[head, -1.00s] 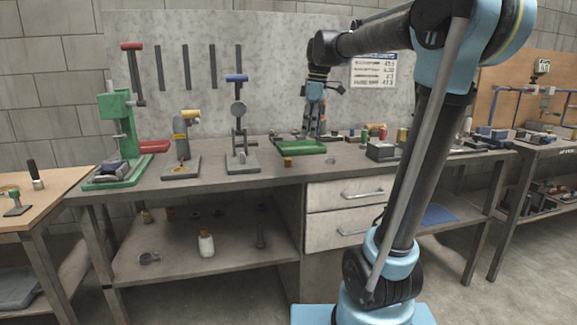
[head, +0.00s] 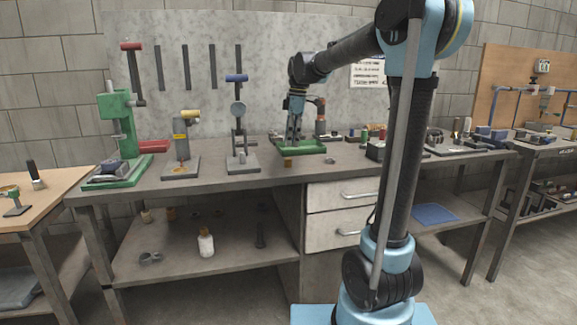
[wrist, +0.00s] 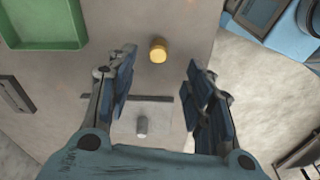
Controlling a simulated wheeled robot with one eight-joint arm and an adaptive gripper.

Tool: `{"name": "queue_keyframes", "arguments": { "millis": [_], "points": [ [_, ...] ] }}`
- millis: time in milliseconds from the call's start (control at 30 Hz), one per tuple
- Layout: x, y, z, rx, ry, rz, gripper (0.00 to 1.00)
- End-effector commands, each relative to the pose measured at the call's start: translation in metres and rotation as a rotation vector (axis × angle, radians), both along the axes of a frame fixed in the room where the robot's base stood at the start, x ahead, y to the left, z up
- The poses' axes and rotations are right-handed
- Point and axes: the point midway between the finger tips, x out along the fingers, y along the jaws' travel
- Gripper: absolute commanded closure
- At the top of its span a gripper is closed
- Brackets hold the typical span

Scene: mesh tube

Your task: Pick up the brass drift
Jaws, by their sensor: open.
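A short brass-coloured cylinder, which looks like the brass drift (head: 288,162), stands near the front edge of the bench, in front of the green tray. It shows in the wrist view (wrist: 158,50) as a yellow round piece at upper centre, with bare bench around it. My gripper (head: 293,143) is above the bench by the green tray, pointing down. In the wrist view its fingers (wrist: 161,62) are spread apart and empty, and the brass piece appears between and slightly beyond the fingertips. No contact is visible.
The green tray (head: 313,150) lies behind the brass piece; it is at upper left in the wrist view (wrist: 45,42). A grey-based stand (head: 242,166) is to the left. A dark grey box (head: 375,150) and small parts are to the right. The front edge is close.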

Motion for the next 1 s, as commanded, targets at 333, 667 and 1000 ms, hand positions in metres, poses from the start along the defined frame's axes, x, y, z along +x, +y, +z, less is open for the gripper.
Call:
{"name": "queue_keyframes", "arguments": {
  "millis": [333,667,1000],
  "points": [
    [-0.001,0.004,-0.033,0.0,0.0,0.0,0.53],
    [0.002,0.011,-0.07,0.0,0.0,0.002,0.53],
    [0.002,0.013,-0.083,0.0,0.0,0.001,0.53]
  ]
}}
